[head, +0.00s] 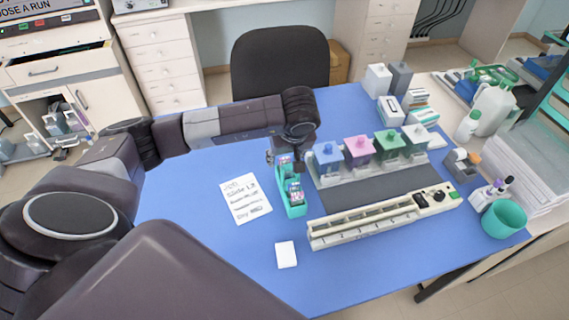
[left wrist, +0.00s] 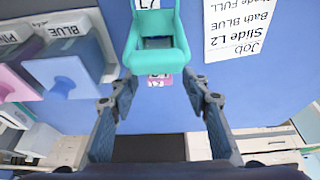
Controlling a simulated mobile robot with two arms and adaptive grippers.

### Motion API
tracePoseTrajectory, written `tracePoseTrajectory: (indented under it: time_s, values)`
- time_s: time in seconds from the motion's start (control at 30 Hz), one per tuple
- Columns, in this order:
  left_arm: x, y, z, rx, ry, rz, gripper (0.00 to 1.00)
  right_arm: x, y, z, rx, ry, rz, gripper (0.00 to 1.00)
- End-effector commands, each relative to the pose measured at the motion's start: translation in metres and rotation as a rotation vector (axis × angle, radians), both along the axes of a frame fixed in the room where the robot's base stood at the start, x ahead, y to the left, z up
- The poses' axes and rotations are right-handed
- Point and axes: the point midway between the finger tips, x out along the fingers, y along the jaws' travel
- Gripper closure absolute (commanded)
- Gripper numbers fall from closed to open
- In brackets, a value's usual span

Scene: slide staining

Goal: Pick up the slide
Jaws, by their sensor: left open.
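A teal slide rack (head: 293,208) stands on the blue table and holds slides with small printed labels (head: 295,190). In the left wrist view the teal rack (left wrist: 157,57) shows at top centre, with an "L7" label (left wrist: 147,4) above it and a pink-labelled slide end (left wrist: 158,79) below. My left gripper (head: 284,161) is over the far end of the rack. In the left wrist view its fingers (left wrist: 160,86) are spread on either side of the pink label, with nothing visibly held. Which slide is L2 cannot be read. My right gripper is not in view.
A job note (head: 245,198) reading "Slide L2" and "Bath BLUE" lies left of the rack. A long cream device (head: 380,217) and a white square (head: 286,254) lie nearer. The table's left front is clear.

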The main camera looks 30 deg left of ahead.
Motion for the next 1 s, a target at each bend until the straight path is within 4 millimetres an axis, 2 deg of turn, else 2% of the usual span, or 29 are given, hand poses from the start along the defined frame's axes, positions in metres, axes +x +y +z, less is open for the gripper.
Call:
tracePoseTrajectory:
  time_s: [0.13, 0.37, 0.77, 1.0]
  values:
    - [0.003, 0.004, -0.013, 0.001, 0.002, 0.000, 0.56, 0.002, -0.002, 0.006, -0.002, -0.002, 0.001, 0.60]
    - [0.004, 0.004, -0.015, 0.000, 0.000, -0.001, 0.56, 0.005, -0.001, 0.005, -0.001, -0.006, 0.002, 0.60]
    - [0.004, 0.004, -0.015, 0.000, 0.000, -0.001, 0.99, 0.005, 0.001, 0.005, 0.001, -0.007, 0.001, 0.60]
    - [0.004, 0.004, -0.014, 0.000, 0.000, -0.001, 1.00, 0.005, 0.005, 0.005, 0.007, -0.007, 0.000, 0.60]
